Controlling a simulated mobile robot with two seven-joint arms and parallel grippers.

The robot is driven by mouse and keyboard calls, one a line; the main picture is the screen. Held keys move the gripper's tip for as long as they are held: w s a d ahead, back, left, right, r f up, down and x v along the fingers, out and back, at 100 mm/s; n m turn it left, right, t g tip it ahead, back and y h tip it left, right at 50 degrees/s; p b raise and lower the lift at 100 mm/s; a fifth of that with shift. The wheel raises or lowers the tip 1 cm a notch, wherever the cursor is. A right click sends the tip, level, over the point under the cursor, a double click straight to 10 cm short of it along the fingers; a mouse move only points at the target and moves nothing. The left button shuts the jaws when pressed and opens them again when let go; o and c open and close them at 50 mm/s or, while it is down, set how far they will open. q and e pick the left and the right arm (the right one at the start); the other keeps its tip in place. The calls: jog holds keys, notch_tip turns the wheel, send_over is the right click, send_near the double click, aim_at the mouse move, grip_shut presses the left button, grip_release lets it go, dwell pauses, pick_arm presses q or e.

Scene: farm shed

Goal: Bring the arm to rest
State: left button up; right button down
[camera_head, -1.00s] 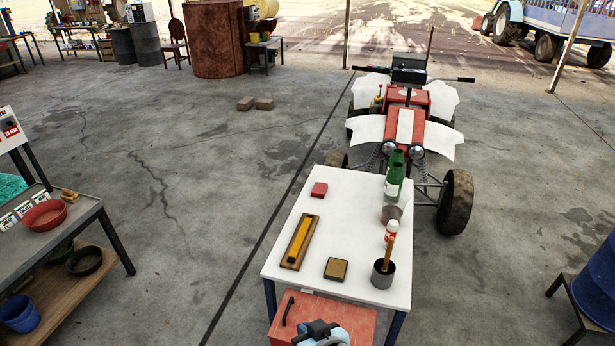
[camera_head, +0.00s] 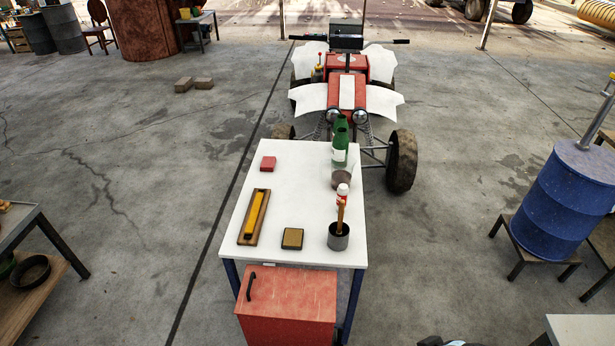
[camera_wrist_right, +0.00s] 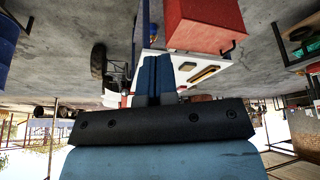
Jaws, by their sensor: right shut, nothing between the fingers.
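My right gripper (camera_wrist_right: 154,62) shows in the right wrist view, with its two blue fingers together and nothing between them. That view is upside down, and the white-topped table (camera_wrist_right: 222,70) and the red box (camera_wrist_right: 205,22) appear beyond the fingers. In the head view only a small dark piece, probably of my right arm, shows at the bottom edge, right of the table (camera_head: 300,190). My left gripper is in neither view.
A blue barrel (camera_head: 562,205) stands right, with clear floor between.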

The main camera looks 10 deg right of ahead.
jog(key=w+a+f+t+y, duration=0.1)
jog(key=w+a+f+t, duration=0.1)
jog(key=f, duration=0.4)
jog(key=w+a+f+t+y, duration=0.1)
jog(key=w+a+f+t, duration=0.1)
jog(key=f, duration=0.4)
jog(key=shift+w+a+f+n+t, duration=0.25)
jog(key=shift+a+t, duration=0.4)
jog(key=shift+t, duration=0.55)
